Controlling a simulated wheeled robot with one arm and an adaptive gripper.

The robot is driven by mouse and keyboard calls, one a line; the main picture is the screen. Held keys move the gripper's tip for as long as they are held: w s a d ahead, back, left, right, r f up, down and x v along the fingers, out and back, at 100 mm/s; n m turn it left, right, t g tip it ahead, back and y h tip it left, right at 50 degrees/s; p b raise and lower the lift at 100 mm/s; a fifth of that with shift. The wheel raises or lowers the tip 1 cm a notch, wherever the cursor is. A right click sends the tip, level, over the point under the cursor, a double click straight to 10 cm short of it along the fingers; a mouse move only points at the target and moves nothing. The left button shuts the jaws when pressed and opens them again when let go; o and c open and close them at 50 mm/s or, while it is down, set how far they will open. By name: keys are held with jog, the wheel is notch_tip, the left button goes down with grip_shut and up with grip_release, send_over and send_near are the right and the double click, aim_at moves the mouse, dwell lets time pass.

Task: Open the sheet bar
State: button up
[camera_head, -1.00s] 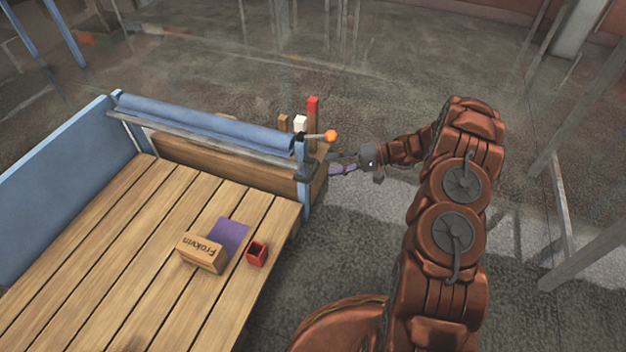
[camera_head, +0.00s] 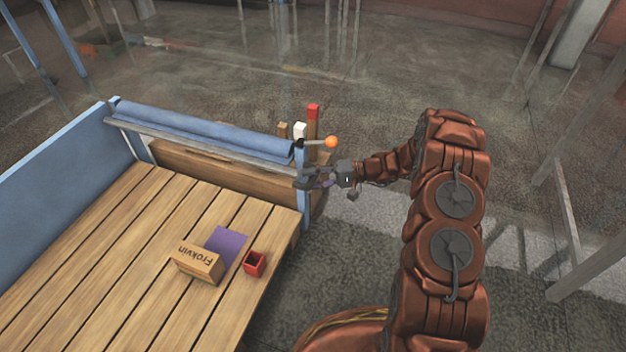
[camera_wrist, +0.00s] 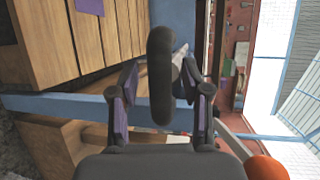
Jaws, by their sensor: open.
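The sheet bar (camera_head: 215,155) is a grey bar running along the front of a blue roll (camera_head: 205,128) at the table's far side. In the wrist view, a dark, rounded handle (camera_wrist: 160,70), apparently at the bar's right end, stands between my fingers. My gripper (camera_head: 306,180) is at the bar's right end. In the wrist view my gripper (camera_wrist: 157,85) is open, with one finger on each side of the handle. I cannot tell whether either finger touches it.
A lever with an orange ball (camera_head: 331,142) sticks out just above my gripper; the ball also shows in the wrist view (camera_wrist: 265,168). A blue post (camera_head: 305,212) stands at the table corner. A wooden box (camera_head: 199,263), purple sheet (camera_head: 226,243) and red cup (camera_head: 254,264) lie on the slatted table.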

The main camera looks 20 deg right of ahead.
grip_shut()
dwell(0.4)
